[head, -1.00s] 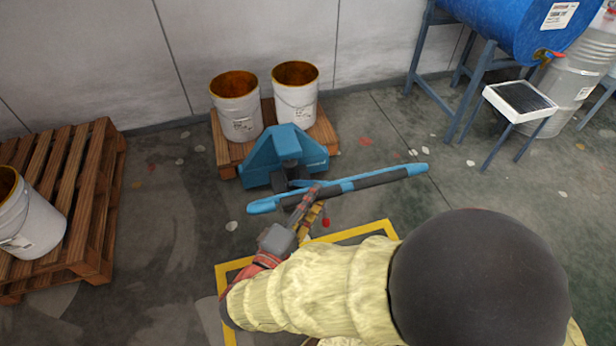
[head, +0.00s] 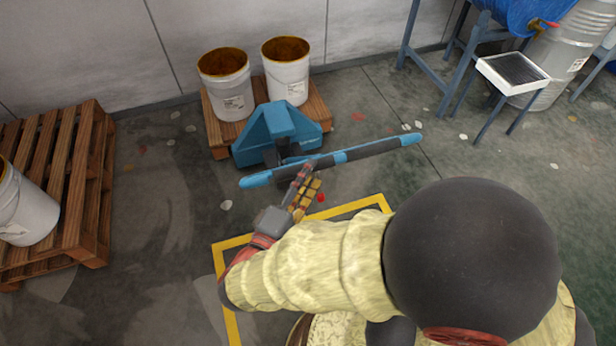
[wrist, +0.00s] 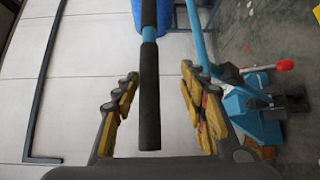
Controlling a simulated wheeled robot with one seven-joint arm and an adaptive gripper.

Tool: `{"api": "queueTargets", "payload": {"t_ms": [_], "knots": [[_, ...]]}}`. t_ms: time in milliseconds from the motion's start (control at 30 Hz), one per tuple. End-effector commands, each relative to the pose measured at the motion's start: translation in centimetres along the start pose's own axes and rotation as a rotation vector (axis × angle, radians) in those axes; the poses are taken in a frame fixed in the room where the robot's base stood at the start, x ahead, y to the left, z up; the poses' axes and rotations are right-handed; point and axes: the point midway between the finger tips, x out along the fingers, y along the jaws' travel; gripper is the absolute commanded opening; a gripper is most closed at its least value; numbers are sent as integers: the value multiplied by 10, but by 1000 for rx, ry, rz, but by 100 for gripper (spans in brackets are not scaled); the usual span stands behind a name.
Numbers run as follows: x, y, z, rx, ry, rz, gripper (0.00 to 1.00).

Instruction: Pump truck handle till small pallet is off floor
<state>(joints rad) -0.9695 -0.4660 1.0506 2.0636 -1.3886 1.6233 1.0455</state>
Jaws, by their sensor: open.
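The blue pallet truck (head: 275,125) stands at the near side of the small wooden pallet (head: 317,113), its forks hidden under it. Two white pails (head: 225,92) (head: 287,75) stand on that pallet. Its handle (head: 385,146), a long blue bar with black grips, lies across the head view in front of the truck body. My gripper (head: 307,178) is open at the near side of the handle, left of its middle. In the wrist view, a black grip (wrist: 149,95) runs between the spread fingers (wrist: 160,78), with gaps on both sides. Whether the pallet touches the floor is hard to tell.
A larger pallet (head: 85,180) with a white pail (head: 25,212) is at the left. A yellow floor marking (head: 345,212) lies near me. A wall closes the back.

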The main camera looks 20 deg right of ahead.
Motion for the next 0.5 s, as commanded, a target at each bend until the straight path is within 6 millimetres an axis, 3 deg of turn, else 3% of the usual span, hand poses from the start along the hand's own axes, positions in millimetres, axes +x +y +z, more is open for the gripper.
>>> {"api": "queueTargets", "payload": {"t_ms": [333, 500], "knots": [[-2, -2, 0, -2, 1, -3, 39], [-16, -1, -1, -1, 5, -2, 39]]}}
